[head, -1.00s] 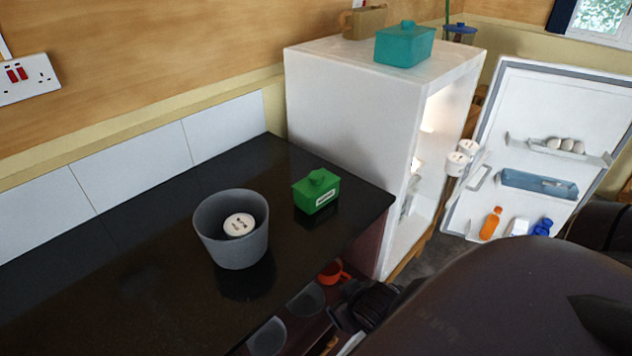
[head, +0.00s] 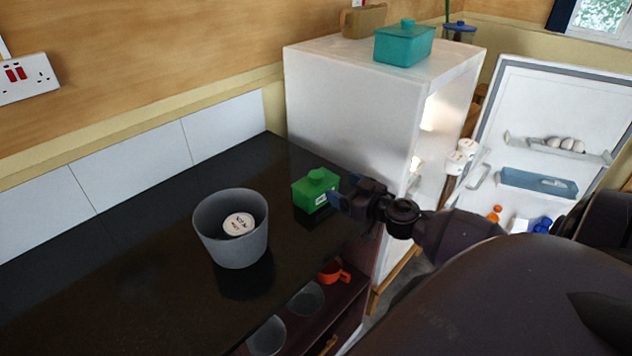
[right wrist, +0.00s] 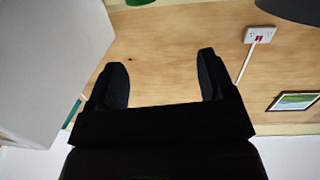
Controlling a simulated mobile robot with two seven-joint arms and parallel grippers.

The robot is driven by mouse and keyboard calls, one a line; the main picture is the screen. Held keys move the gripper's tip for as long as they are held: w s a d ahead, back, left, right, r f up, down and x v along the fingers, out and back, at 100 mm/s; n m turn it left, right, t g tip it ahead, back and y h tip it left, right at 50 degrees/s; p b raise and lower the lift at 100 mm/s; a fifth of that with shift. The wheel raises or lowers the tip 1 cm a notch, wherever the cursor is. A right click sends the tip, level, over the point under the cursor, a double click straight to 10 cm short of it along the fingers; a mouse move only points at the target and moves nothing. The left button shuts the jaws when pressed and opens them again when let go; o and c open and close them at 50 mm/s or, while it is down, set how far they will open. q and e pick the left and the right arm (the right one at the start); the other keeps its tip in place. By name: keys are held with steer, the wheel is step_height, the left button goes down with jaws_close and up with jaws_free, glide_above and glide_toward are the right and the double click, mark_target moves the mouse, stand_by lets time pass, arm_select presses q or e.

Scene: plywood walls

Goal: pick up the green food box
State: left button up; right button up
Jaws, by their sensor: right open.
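The green food box (head: 316,192), with a knobbed lid and a white label, sits upright on the black counter (head: 130,250), close to its right edge. My right gripper (head: 345,198) is beside the box, just to its right in the head view; whether it touches the box I cannot tell. In the right wrist view, the two dark fingers (right wrist: 162,78) are spread with nothing between them. A small green patch (right wrist: 138,2) at the top edge of that view looks like the box. My left gripper is not in view.
A grey pot (head: 232,250) holding a white round item stands left of the box. A white fridge (head: 350,110) stands behind and right, its door (head: 540,110) open. A teal box (head: 404,46) is on top.

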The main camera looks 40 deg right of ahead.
mark_target(317, 174)
steer(key=w+d+n+g+y, duration=0.2)
steer(key=d+g+y, duration=0.2)
steer(key=d, duration=0.1)
steer(key=shift+r+b+x, duration=0.15)
steer(key=shift+b+x, duration=0.2)
steer(key=shift+x, duration=2.3)
steer(key=shift+r+b+x, duration=0.15)
steer(key=shift+b+x, duration=0.2)
steer(key=shift+x, duration=2.35)
steer(key=shift+w+d, duration=0.15)
steer(key=shift+d, duration=0.05)
steer(key=c, duration=1)
